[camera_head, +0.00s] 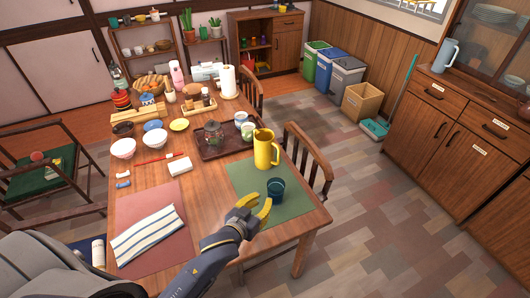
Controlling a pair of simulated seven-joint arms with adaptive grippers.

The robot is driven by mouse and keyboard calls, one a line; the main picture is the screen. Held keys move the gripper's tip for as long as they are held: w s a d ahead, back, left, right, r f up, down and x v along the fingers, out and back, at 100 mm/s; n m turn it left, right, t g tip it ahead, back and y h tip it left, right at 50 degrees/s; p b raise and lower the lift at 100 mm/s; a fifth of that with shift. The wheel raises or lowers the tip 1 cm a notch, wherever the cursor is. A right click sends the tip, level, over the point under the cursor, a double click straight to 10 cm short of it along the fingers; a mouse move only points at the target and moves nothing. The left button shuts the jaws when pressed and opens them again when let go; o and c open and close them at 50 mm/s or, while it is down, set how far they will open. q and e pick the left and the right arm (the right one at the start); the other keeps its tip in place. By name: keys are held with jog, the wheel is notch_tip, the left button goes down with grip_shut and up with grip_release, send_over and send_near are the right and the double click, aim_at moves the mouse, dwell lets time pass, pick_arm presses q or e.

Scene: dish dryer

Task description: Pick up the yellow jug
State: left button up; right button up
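The yellow jug (263,152) stands upright on the green placemat (239,176) near the right edge of the wooden table. My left gripper (260,203) is in front of the jug, on the near side, over the near part of the placemat. Its yellow fingers are apart, and no object shows between them. It is apart from the jug. A dark teal cup (276,188) stands on the placemat between the gripper and the jug, close to the fingertips. My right gripper is not in view.
Left of the jug, a dark tray (207,152) holds a glass teapot (213,135) and cups. A striped cloth (147,234) lies on a reddish placemat (174,198). A chair (308,158) stands at the table's right side.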

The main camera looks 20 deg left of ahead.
pick_arm(q)
jog(key=w+a+r+m, duration=0.2)
jog(key=w+r, duration=0.3)
jog(key=w, duration=0.1)
jog(key=n, duration=0.1)
send_near(278, 158)
jog(key=x, duration=1.1)
jog(key=shift+s+f, duration=0.1)
jog(key=shift+f, duration=0.05)
jog(key=shift+c, duration=0.5)
grip_shut()
